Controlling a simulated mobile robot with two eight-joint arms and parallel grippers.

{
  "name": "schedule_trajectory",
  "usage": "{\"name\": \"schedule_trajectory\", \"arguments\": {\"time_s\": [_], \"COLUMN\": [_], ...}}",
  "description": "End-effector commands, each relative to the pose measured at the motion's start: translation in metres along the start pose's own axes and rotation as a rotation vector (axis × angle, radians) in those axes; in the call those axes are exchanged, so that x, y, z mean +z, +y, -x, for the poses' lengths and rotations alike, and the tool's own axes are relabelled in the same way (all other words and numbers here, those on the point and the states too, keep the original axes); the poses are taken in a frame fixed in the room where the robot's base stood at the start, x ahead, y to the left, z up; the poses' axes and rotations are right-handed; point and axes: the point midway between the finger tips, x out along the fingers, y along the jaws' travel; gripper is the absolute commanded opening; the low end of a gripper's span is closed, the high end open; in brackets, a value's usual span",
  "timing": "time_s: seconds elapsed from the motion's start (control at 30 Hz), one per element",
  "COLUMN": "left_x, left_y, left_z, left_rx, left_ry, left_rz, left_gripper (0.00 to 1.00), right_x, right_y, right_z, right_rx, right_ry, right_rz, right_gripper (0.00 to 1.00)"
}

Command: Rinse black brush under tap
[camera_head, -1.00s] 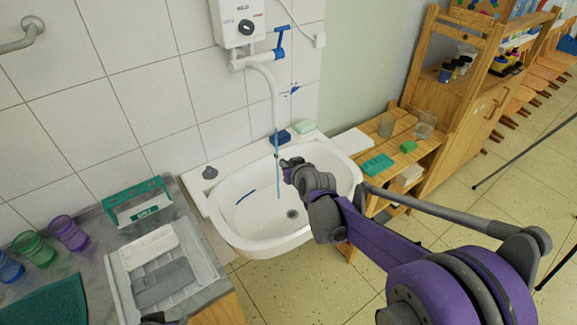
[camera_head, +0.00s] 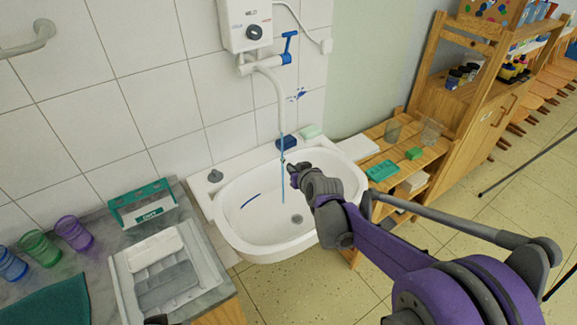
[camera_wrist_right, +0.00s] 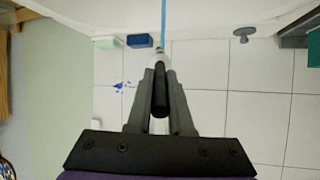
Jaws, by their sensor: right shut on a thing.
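My right gripper (camera_head: 291,168) is over the white sink (camera_head: 226,229), right beside the thin blue water stream (camera_head: 282,186) falling from the white tap spout (camera_head: 271,83). In the right wrist view my right gripper (camera_wrist_right: 160,72) is shut on a slim dark piece, the black brush (camera_wrist_right: 160,95), seen nearly end-on between the fingers. The stream (camera_wrist_right: 163,22) shows just beyond the fingertips; I cannot tell whether it touches the bristles. The brush is too small to make out in the head view. A dark tip, perhaps my left gripper (camera_head: 157,319), shows at the bottom edge.
A blue streak or thin object (camera_head: 250,201) lies in the basin. A blue sponge (camera_head: 286,142) and pale green soap (camera_head: 311,131) sit on the back rim. A wooden shelf (camera_head: 437,149) stands close on the right. A tray (camera_head: 118,278) and cups occupy the left counter.

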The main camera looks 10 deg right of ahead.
Motion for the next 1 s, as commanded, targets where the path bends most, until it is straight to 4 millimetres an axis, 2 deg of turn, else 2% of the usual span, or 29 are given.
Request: {"name": "schedule_trajectory", "arguments": {"time_s": [0.27,1.0], "left_x": [0.0011,0.0007], "left_y": [0.0,0.0], "left_z": [-0.0011,-0.0006], "left_rx": [0.0,0.0], "left_ry": [-0.001,-0.001], "left_rz": [0.0,0.0], "left_gripper": [0.45,0.45], "right_x": [0.0003,0.0], "right_y": [-0.0047,0.0013], "right_z": [0.0,0.0], "right_rx": [0.0,0.0], "right_ry": [0.0,0.0], "right_rz": [0.001,0.001], "right_gripper": [0.0,0.0]}}
